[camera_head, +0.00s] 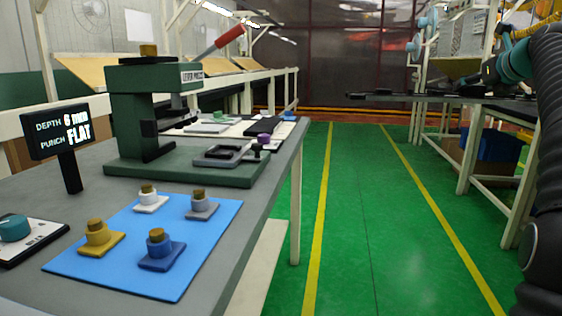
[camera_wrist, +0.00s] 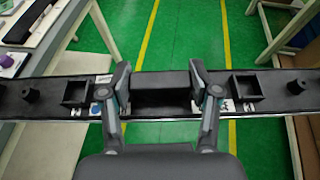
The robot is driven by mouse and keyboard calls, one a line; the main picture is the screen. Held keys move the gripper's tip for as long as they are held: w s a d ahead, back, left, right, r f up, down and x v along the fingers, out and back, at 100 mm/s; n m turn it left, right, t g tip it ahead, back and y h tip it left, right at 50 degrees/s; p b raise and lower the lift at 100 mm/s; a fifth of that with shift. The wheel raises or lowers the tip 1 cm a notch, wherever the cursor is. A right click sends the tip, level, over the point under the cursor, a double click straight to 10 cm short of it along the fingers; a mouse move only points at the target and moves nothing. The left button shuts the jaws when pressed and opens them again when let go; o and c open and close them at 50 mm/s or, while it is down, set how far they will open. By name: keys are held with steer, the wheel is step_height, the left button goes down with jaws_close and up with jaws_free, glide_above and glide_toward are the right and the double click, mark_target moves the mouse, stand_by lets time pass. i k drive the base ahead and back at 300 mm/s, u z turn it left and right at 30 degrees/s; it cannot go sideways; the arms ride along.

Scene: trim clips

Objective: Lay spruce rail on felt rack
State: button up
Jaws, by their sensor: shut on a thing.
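My gripper (camera_wrist: 159,82) is shut on the raised middle block of a long, dark, almost black rail (camera_wrist: 50,97). The rail runs across the whole wrist view, with square sockets and round knobs on both sides of the grip. In the head view the rail (camera_head: 400,97) hangs level above the aisle at the right, beside my dark arm. It looks clear of both benches. I cannot make out a spruce marking on it. I cannot pick out the felt rack for certain in either view.
A green lever press (camera_head: 150,120) stands on the grey left bench, behind a blue mat (camera_head: 190,285) with several small knobbed pieces. A depth display (camera_head: 62,127) stands at the left. The green aisle floor (camera_head: 350,220) is open. A white-legged bench (camera_head: 480,150) stands at the right.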

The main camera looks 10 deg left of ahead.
mark_target(262, 119)
steer(key=u, duration=0.45)
steer(key=i, duration=1.65)
steer(key=u, duration=0.5)
